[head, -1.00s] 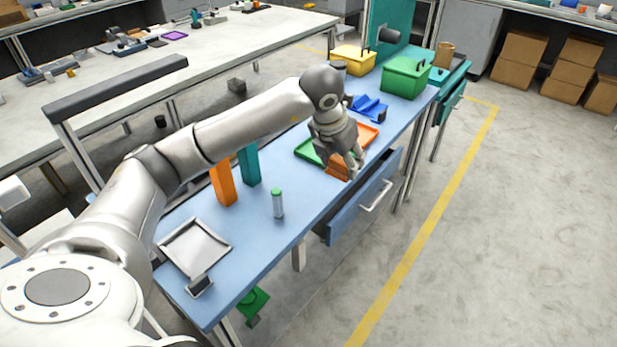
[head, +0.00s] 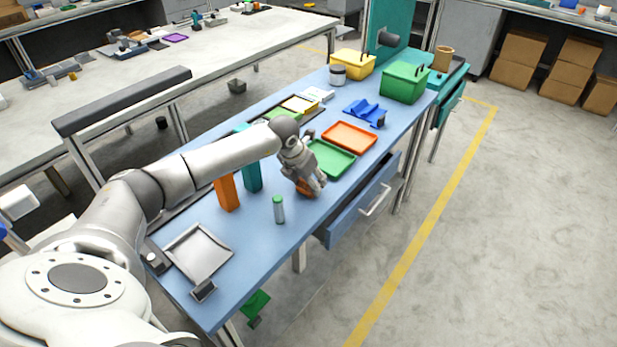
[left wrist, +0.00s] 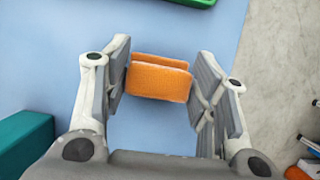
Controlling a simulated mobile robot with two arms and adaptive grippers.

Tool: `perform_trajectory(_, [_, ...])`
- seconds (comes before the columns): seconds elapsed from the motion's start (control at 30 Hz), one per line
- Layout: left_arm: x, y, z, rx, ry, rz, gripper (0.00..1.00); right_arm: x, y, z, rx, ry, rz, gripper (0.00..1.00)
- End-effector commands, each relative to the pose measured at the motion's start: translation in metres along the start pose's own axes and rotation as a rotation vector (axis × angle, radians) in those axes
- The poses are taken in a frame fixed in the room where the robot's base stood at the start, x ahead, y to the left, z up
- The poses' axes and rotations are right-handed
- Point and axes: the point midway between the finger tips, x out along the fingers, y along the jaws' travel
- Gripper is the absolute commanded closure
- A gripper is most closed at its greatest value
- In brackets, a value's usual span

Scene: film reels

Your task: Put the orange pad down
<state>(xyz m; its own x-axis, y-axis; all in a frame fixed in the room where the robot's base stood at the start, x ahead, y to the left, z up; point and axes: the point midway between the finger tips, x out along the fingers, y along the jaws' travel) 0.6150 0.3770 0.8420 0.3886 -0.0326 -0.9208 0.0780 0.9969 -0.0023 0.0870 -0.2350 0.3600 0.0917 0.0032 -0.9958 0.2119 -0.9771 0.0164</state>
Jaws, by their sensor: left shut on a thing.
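The orange pad (left wrist: 158,82) is a small block between the fingers of my left gripper (left wrist: 161,68) in the left wrist view. My left gripper is shut on it, a finger pad against each end. In the head view my left gripper (head: 312,191) is over the blue bench top, just left of the green tray. The orange pad (head: 303,189) is partly hidden by the fingers there. I cannot tell whether its underside touches the bench. My right gripper is not in view.
A white cylinder with a green cap (head: 279,210) stands close in front of the gripper. A teal block (head: 251,172) and an orange block (head: 227,193) stand to the left. The green tray (head: 334,177) and orange tray (head: 352,153) lie to the right. A drawer (head: 355,212) is open below.

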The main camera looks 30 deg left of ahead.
Motion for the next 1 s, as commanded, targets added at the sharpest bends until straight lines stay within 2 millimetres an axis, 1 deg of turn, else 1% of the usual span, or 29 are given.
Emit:
perform_trajectory(0.3, [0.003,0.000,-0.001,0.000,0.000,0.001,0.66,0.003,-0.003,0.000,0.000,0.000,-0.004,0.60])
perform_trajectory(0.33, [0.004,0.000,-0.001,0.000,0.000,0.001,0.46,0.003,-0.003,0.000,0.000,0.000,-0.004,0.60])
perform_trajectory(0.5, [0.002,0.000,-0.001,0.000,0.000,0.001,0.26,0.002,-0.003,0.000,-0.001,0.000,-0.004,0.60])
perform_trajectory(0.83, [0.001,0.000,0.000,0.000,0.000,0.001,0.26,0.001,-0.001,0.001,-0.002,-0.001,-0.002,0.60])
perform_trajectory(0.93, [-0.004,0.000,0.000,0.001,-0.002,0.001,0.26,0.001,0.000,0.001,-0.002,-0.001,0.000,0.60])
perform_trajectory(1.0, [-0.012,0.001,0.000,0.002,-0.002,0.002,0.26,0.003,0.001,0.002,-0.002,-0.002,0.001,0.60])
